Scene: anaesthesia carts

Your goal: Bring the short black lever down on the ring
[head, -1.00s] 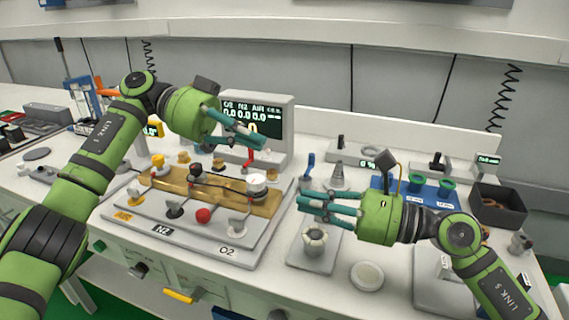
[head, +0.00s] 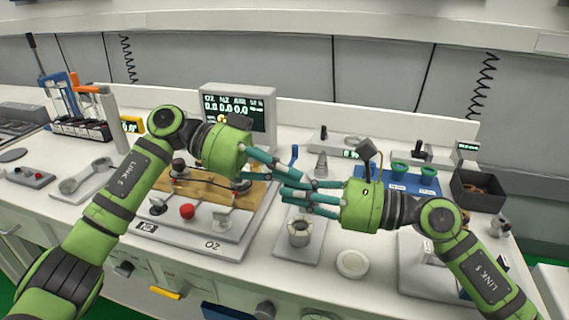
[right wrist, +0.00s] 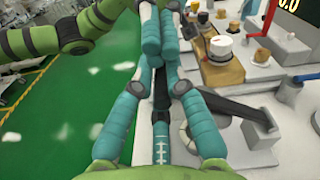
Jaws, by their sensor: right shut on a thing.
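A pale ring (head: 300,228) stands on a small grey base just below my right gripper (head: 284,191). In the right wrist view, a short black lever (right wrist: 238,109) slants in from the right above the ring (right wrist: 190,128) and runs behind a teal finger. The right gripper's fingers are drawn together on the lever; the exact contact is hidden. The lever's free end is hidden in the head view. My left gripper (head: 293,178) reaches in from the left, its fingers close to and overlapping the right fingers in the picture. Its opening is unclear.
A wood-topped block with knobs (head: 217,225) stands to the left, with a gas display (head: 240,113) behind. A blue lever (head: 295,153) and a grey cone (head: 321,163) stand behind the grippers. A white round dish (head: 352,264) lies in front right. A dark bin (head: 478,190) is far right.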

